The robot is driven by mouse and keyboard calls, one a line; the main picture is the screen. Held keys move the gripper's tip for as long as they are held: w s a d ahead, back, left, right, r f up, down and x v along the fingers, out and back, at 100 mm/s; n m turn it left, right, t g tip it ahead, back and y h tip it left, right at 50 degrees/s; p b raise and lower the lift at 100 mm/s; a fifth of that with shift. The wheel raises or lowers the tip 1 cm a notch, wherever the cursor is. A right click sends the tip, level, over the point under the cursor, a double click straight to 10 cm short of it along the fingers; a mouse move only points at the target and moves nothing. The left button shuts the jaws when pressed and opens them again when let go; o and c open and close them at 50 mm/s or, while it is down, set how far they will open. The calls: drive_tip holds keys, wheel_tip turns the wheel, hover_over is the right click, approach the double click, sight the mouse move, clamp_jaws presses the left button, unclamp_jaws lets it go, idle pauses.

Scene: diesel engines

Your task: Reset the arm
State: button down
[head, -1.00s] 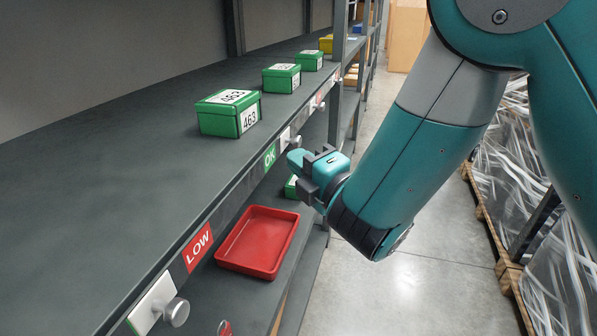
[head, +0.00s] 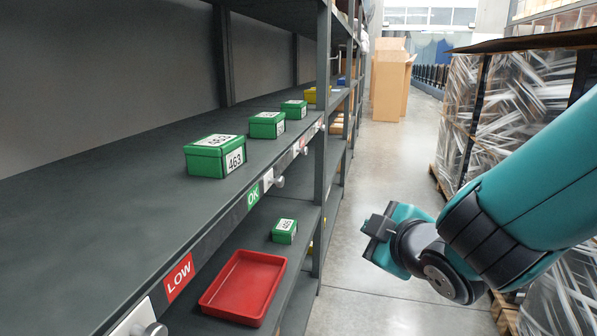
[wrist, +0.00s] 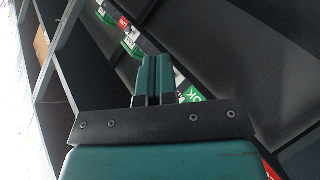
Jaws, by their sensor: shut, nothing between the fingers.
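My gripper (head: 378,227) is out over the aisle, to the right of the shelf rack and clear of it. Its fingers point left towards the rack. In the wrist view the two fingers (wrist: 153,82) lie together, shut and empty. My teal arm reaches in from the right edge of the head view. Nothing touches the gripper.
Green boxes marked 463 (head: 215,157) and others stand on the upper shelf (head: 110,215). A red tray (head: 243,287) and a small green box (head: 284,231) are on the lower shelf. Wrapped pallets (head: 505,110) stand at right.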

drive_tip(key=s+d+r+m+g+p, duration=0.1)
drive_tip(key=s+r+m+g, duration=0.1)
drive_tip(key=s+g, duration=0.4)
drive_tip(key=s+r+m+g+p, duration=0.2)
drive_tip(key=s+g, duration=0.5)
drive_tip(key=s, duration=0.9)
drive_tip(key=r+m, duration=0.1)
drive_tip(key=m, duration=0.1)
drive_tip(key=shift+d+r+m, duration=0.15)
drive_tip(key=shift+d+m, duration=0.15)
drive_tip(key=shift+d, duration=0.05)
